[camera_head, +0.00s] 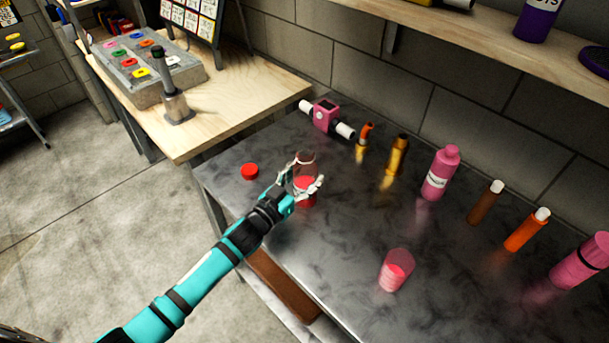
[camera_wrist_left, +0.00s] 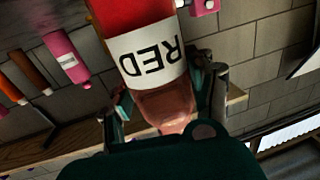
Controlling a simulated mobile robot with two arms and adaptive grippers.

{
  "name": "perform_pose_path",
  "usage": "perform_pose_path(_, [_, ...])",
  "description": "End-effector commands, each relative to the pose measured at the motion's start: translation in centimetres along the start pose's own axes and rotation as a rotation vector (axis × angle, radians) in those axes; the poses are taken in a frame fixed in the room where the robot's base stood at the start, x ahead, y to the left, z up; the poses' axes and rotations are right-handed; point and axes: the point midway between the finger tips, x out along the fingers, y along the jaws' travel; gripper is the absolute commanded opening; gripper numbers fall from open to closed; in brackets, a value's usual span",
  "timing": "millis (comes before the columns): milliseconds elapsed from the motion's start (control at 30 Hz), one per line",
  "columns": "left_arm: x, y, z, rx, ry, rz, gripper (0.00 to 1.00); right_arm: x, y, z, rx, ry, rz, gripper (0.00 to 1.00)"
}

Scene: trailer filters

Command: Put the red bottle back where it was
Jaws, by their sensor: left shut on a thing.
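The red bottle (camera_head: 305,163) is clear at the top with red in its lower part. It looks open and roughly upright, over the metal table near its left end. My left gripper (camera_head: 303,186) is shut on it. In the left wrist view the bottle's label (camera_wrist_left: 147,55) reads RED, upside down, and the fingers (camera_wrist_left: 165,108) sit on either side of its clear part. I cannot tell whether its base touches the table. My right gripper is not in view.
A red cap (camera_head: 249,171) lies left of the bottle. A clear cup with red liquid (camera_head: 396,271) stands at the front. A pink device (camera_head: 326,116), a pink bottle (camera_head: 440,174) and several tubes line the back of the metal table (camera_head: 350,220). A wooden table (camera_head: 230,100) adjoins at left.

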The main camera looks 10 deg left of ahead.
Motion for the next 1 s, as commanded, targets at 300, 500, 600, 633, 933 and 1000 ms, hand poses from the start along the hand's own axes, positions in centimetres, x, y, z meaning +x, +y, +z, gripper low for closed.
perform_pose_path(300, [0.0, 0.0, 0.2, 0.001, 0.000, 0.000, 0.58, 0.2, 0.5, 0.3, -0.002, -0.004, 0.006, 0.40])
perform_pose_path(500, [0.0, 0.0, 0.2, 0.000, 0.000, -0.001, 0.79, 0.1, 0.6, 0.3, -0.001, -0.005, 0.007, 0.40])
perform_pose_path(600, [0.0, 0.0, 0.2, 0.000, 0.000, -0.001, 0.79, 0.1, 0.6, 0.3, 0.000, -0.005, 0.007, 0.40])
perform_pose_path(633, [0.0, 0.0, 0.2, 0.000, 0.000, -0.001, 0.79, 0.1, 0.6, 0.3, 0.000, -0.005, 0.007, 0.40])
perform_pose_path(933, [-1.8, -0.1, 0.2, 0.000, -0.004, -0.001, 0.79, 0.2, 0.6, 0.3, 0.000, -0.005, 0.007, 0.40])
perform_pose_path(1000, [-3.2, 0.0, 0.2, 0.001, -0.004, -0.001, 0.79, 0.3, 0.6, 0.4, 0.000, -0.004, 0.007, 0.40])
